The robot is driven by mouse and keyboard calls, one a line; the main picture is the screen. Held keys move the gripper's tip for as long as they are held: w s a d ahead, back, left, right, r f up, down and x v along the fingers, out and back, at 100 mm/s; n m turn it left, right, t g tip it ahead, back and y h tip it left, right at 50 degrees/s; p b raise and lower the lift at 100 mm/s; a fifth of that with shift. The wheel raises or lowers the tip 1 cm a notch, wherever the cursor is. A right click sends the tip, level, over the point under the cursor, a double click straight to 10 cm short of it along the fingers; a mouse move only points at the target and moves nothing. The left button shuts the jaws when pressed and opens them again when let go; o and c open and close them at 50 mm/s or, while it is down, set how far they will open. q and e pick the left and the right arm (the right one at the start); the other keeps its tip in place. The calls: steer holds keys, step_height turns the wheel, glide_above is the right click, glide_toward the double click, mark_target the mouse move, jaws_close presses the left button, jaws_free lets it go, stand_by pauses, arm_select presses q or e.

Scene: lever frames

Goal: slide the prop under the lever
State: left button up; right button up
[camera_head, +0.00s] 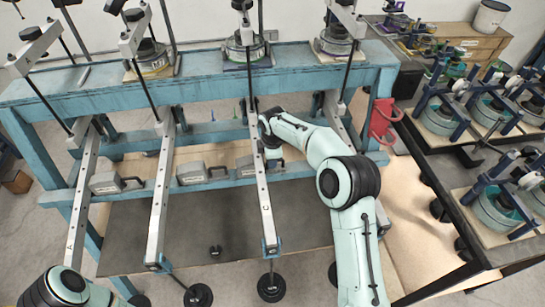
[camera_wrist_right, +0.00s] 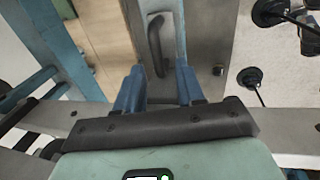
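Several long grey lever bars (camera_head: 159,200) run front to back through a blue frame, some with black weights (camera_head: 271,287) hanging from their front ends. Grey block props with black handles, one on the left (camera_head: 104,183) and one in the middle (camera_head: 190,174), sit along the frame's crossbeam. A third (camera_head: 245,166) is partly hidden by a lever. My right gripper (camera_wrist_right: 157,78) is open, its two blue fingers apart, pointing toward a black handle (camera_wrist_right: 156,45) on a grey surface. In the head view my right arm hides most of that gripper. My left gripper is out of view.
The blue frame's crossbeam (camera_head: 230,180) and a dark board (camera_head: 120,225) lie below the levers. A red bracket (camera_head: 381,122) is on the frame's right leg. A table with several blue clamp devices (camera_head: 440,115) stands at the right.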

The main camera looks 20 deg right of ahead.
steer(key=shift+d, duration=0.2)
steer(key=shift+r, duration=0.4)
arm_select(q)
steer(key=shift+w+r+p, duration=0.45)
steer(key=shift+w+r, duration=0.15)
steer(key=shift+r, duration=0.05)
arm_select(e)
step_height(320, 180, up, 12)
steer(key=s, duration=0.2)
steer(key=shift+s+a+r, duration=0.15)
steer(key=shift+s+a, duration=0.15)
steer(key=shift+a, duration=0.1)
